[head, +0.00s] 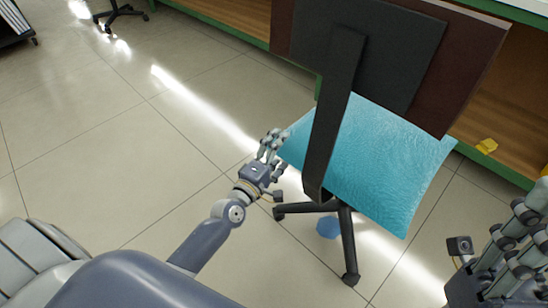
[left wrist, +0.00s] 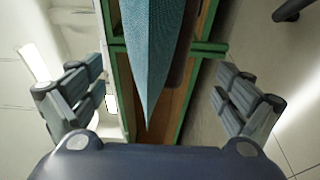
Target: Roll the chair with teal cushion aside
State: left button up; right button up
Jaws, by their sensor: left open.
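The chair with a teal cushion (head: 372,165) stands at the centre right of the head view. Its dark backrest (head: 375,50) and upright bar face me, above a black wheeled base (head: 345,235). My left gripper (head: 273,147) is open at the left edge of the cushion. In the left wrist view the cushion's corner (left wrist: 148,70) points in between the spread fingers of my left gripper (left wrist: 155,95); I cannot tell whether they touch it. My right gripper (head: 515,235) is at the lower right, apart from the chair; its finger opening is unclear.
A green-edged wooden shelf unit (head: 240,15) runs behind the chair. A yellow object (head: 487,146) lies on its low shelf at right. A blue object (head: 328,227) is on the floor under the chair. Another wheeled base (head: 118,13) stands far left. The tiled floor at left is clear.

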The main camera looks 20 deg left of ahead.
pick_arm(q)
jog(key=shift+w, duration=0.1)
jog(key=shift+c, duration=0.5)
jog(key=c, duration=2.1)
jog(key=shift+o, duration=0.2)
